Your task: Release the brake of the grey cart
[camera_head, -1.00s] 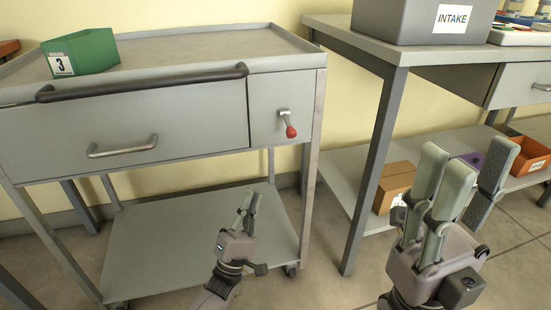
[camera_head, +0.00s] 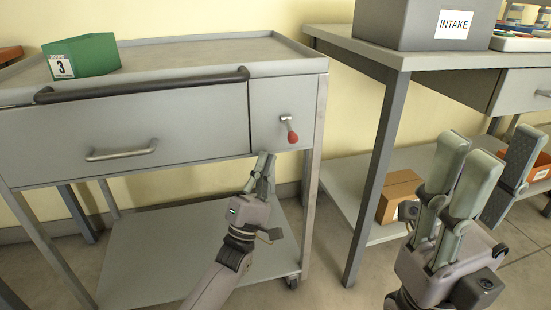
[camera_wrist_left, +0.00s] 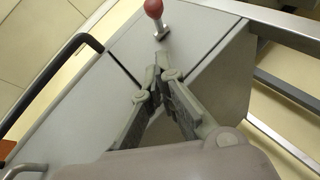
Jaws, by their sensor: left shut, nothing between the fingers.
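The grey cart (camera_head: 200,128) stands at the left. Its brake lever (camera_head: 289,128) is a short metal lever with a red knob, on the small front panel at the cart's right end. The lever points down and slightly right. In the left wrist view the red knob (camera_wrist_left: 154,8) is at the top, beyond the fingertips. My left gripper (camera_head: 265,160) is shut and empty, below the lever, its fingertips apart from the knob. The fingertips also show in the left wrist view (camera_wrist_left: 164,65). My right gripper (camera_head: 472,165) is right of the cart with its fingers spread, empty.
A green bin (camera_head: 85,56) marked 3 sits on the cart top. A dark push handle (camera_head: 150,87) and a drawer handle (camera_head: 122,151) stick out in front. A workbench (camera_head: 385,130) with a grey INTAKE box (camera_head: 420,25) stands at the right. A cardboard box (camera_head: 400,195) is on its lower shelf.

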